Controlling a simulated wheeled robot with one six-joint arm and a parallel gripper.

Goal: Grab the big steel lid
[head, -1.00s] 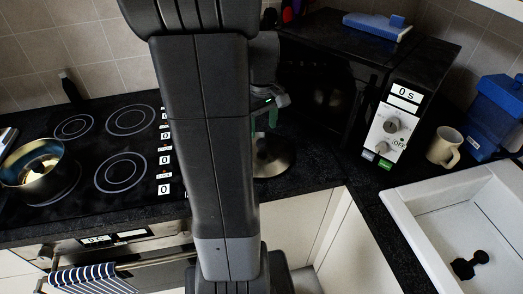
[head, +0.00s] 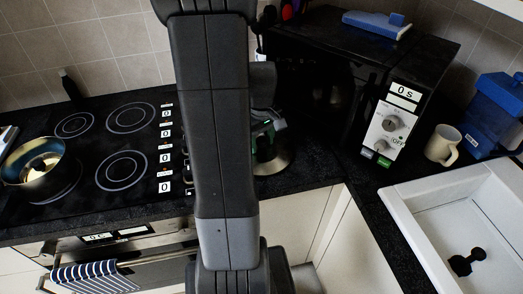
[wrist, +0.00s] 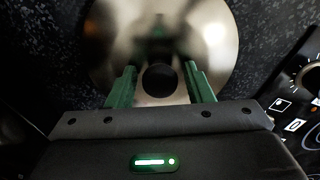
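The big steel lid (head: 276,161) lies on the dark worktop between the hob and the microwave, partly hidden behind my arm in the head view. In the wrist view the round, shiny lid (wrist: 212,30) fills the upper middle, with its black knob (wrist: 160,79) near its lower part. My gripper (wrist: 161,84) is open, with one green finger on each side of the knob and a visible gap on both sides. In the head view my gripper (head: 264,128) is low over the lid, mostly hidden by my arm.
A steel pan (head: 36,166) sits on the hob (head: 95,150) at the left. The black microwave (head: 400,105) stands right of the lid, with a blue item (head: 376,24) on top. A cream mug (head: 443,146) and white sink (head: 440,215) are farther right.

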